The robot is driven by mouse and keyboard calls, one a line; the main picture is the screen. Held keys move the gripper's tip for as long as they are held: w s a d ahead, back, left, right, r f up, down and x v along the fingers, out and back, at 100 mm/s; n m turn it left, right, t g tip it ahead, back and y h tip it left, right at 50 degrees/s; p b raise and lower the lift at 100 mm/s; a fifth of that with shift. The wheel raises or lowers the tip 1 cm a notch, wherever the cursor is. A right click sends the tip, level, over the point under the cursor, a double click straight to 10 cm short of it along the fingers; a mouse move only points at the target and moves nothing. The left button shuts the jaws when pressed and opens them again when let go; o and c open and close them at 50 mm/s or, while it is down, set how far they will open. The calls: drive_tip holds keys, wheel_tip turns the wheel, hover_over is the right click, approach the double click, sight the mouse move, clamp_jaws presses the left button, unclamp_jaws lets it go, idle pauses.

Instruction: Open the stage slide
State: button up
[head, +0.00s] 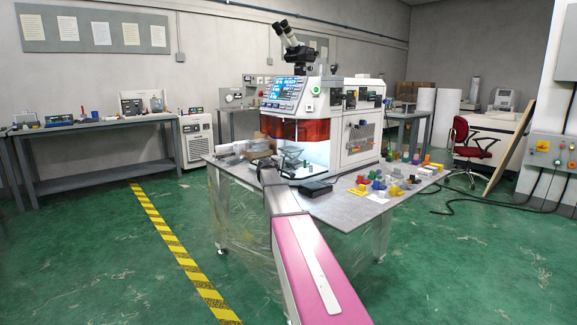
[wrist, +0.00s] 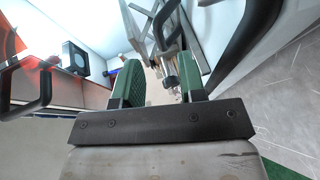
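The machine (head: 357,135) stands on the grey table, with a microscope on top and an orange-red window (head: 279,128) above a lit front opening. Grey metal stage parts (head: 288,158) show in that opening; which of them is the stage slide I cannot tell. In the wrist view, my gripper (wrist: 161,73) is open, its two green fingers apart. A metal stage assembly (wrist: 160,25) with a small dark knob (wrist: 170,82) shows beyond and between the fingers; contact is not clear. In the head view, my gripper is small and dark at the opening, partly hidden by my arm.
A dark curved handle (wrist: 28,90) is left of the fingers, and a thick dark bar (wrist: 245,40) is close on the right.

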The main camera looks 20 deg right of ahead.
sight(288, 163)
drive_tip(key=x, duration=0.6)
drive_tip(key=shift+w, duration=0.1)
clamp_jaws()
